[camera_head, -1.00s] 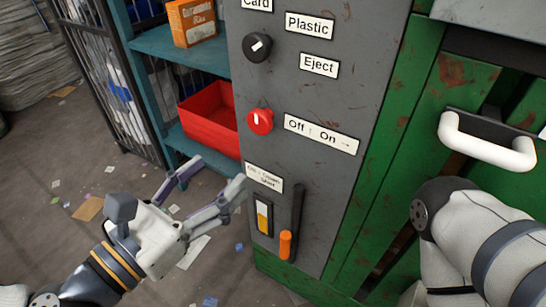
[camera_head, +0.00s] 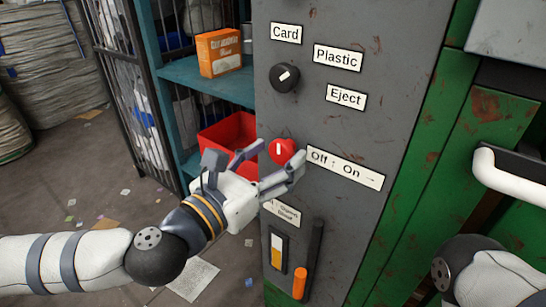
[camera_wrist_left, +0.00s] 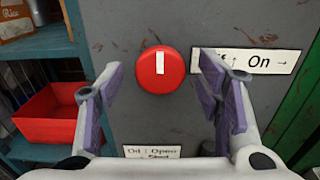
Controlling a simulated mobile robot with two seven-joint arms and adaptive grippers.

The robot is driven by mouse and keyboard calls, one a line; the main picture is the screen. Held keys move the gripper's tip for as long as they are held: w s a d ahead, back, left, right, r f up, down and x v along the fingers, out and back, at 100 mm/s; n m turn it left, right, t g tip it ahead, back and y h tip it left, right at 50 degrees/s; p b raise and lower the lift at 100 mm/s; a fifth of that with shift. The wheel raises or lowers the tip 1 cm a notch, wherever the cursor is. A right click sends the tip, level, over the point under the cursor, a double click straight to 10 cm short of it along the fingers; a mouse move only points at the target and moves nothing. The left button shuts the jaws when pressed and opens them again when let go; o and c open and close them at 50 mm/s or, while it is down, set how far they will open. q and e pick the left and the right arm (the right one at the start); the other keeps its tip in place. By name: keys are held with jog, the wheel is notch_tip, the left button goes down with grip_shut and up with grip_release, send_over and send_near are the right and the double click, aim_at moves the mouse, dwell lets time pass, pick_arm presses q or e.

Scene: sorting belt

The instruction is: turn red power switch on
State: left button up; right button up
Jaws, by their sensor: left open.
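The red power switch (camera_head: 281,151) is a round knob with a white mark on the grey panel (camera_head: 390,110). In the left wrist view the red switch (camera_wrist_left: 160,69) sits ahead of and between the fingers, its white mark close to vertical. The "Off / On" label (camera_head: 345,168) is to its right, partly covered by a finger in the wrist view. My left gripper (camera_head: 268,165) is open at the switch, one finger on each side in the picture; I cannot tell whether they touch it. My right gripper is out of view; only part of my right arm shows at the lower right.
A black knob (camera_head: 284,78) with Card, Plastic and Eject labels is above. An orange-handled lever (camera_head: 300,283) is below. A teal shelf (camera_head: 205,76) with an orange box (camera_head: 219,53) and red bin (camera_head: 229,131) stands left. A white handle (camera_head: 510,176) is at right.

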pick_arm(q)
jog(key=c, duration=1.2)
jog(key=shift+m, duration=0.3)
jog(key=m, duration=0.3)
jog(key=shift+m, duration=0.3)
jog(key=m, duration=0.4)
jog(key=shift+p, duration=0.3)
jog(key=m+p, duration=0.1)
jog(key=m, duration=0.4)
jog(key=shift+r, duration=0.1)
jog(key=shift+m+p, duration=0.85)
jog(key=shift+m, duration=1.45)
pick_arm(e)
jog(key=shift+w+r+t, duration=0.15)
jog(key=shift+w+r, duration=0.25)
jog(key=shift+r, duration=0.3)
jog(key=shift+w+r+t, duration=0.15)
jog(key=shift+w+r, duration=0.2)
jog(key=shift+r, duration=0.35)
